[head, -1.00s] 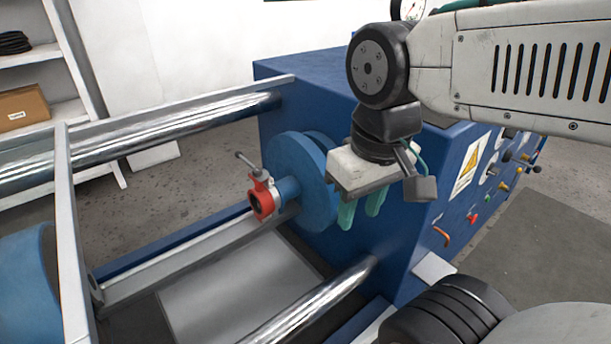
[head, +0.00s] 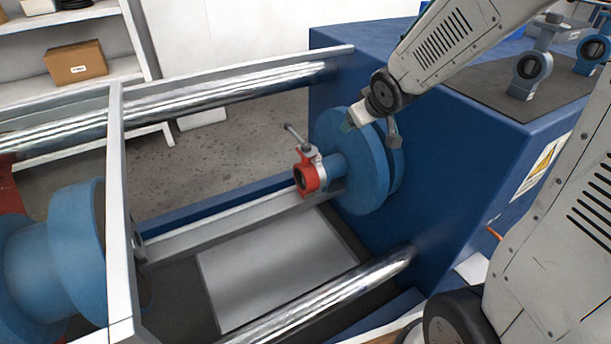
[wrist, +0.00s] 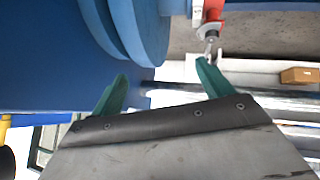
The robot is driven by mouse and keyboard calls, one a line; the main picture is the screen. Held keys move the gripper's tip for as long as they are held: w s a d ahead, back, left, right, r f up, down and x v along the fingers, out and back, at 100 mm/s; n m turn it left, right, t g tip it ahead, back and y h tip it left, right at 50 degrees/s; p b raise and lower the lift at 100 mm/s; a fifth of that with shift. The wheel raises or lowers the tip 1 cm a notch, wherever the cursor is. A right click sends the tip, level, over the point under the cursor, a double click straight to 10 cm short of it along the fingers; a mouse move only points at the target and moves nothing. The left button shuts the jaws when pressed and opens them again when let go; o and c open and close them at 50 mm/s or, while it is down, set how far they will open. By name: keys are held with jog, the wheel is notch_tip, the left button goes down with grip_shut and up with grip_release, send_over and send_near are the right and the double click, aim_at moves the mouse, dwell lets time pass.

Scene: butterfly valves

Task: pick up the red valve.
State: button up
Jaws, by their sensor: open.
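The red valve (head: 308,174) has a grey lever handle that points up and to the left. It sits on the end of the blue shaft of a flanged disc (head: 362,170) on the machine. My gripper (head: 349,124) is at the upper rim of the disc, above and right of the valve, and apart from it. In the wrist view my gripper (wrist: 160,82) has its two green fingers spread with nothing between them. There the red valve (wrist: 209,14) is partly cut off at the top, beyond the right fingertip, with its handle towards that finger.
A polished rod (head: 220,97) and rail run behind the valve, and another rod (head: 350,288) runs in front. A blue flanged drum (head: 60,250) stands at the left. Grey and blue valves (head: 530,68) stand on the machine top. Shelves hold a cardboard box (head: 76,62).

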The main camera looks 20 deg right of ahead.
aim_at(302, 148)
jog(key=w+a+f+n+y, duration=0.1)
jog(key=w+a+f+y, duration=0.1)
jog(key=f, duration=0.2)
jog(key=w+a+f+n+t+y, duration=0.1)
jog(key=w+a+f+y, duration=0.1)
jog(key=w+f+y, duration=0.1)
jog(key=w+a+f+n+t+y, duration=0.1)
jog(key=w+a+f+y, duration=0.1)
jog(key=f, duration=0.4)
jog(key=shift+w+a+n+y, duration=0.15)
jog(key=shift+w+n+y, duration=0.15)
jog(key=shift+w, duration=0.4)
jog(key=shift+a+f+y, duration=0.4)
jog(key=x, duration=0.7)
jog(key=shift+w+a, duration=0.1)
jog(key=shift+w, duration=0.35)
jog(key=shift+r, duration=0.1)
jog(key=shift+c, duration=0.3)
jog(key=c, duration=1.5)
jog(key=shift+r, duration=0.1)
grip_shut()
